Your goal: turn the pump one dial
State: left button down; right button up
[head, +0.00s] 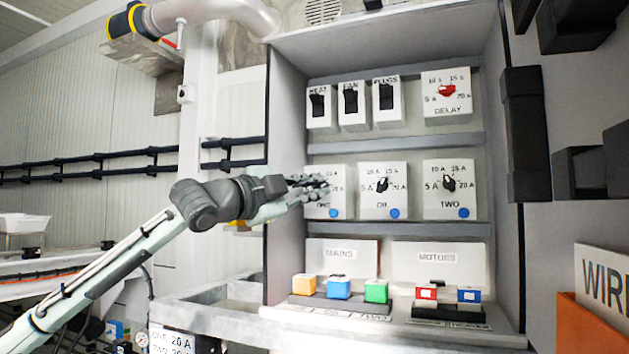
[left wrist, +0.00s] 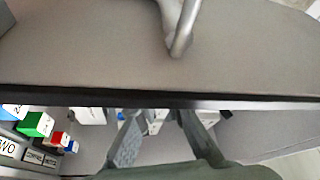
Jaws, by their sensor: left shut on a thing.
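The pump one dial box (head: 343,177) is a white box in the middle row of the open cabinet, at the left, with a blue button (head: 333,213) below its scale. My left gripper (head: 322,187) reaches in from the left across its face and is shut on its dial. The fingers hide the dial, so its setting cannot be read. In the left wrist view, the two fingers (left wrist: 165,130) reach down either side of white parts, and the dial is not clearly visible. My right gripper is in neither view.
To the right are the "OIL" dial (head: 383,184) and the pump two dial (head: 449,184). Above are several black switches and a red "DELAY" dial (head: 447,90). Below are coloured buttons, including a green one (head: 376,291). The cabinet's left wall (head: 284,130) stands close to my gripper.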

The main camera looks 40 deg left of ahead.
pick_arm(q)
jog(key=shift+m, duration=0.7)
jog(key=c, duration=1.6)
grip_release()
jog(key=shift+a, duration=0.1)
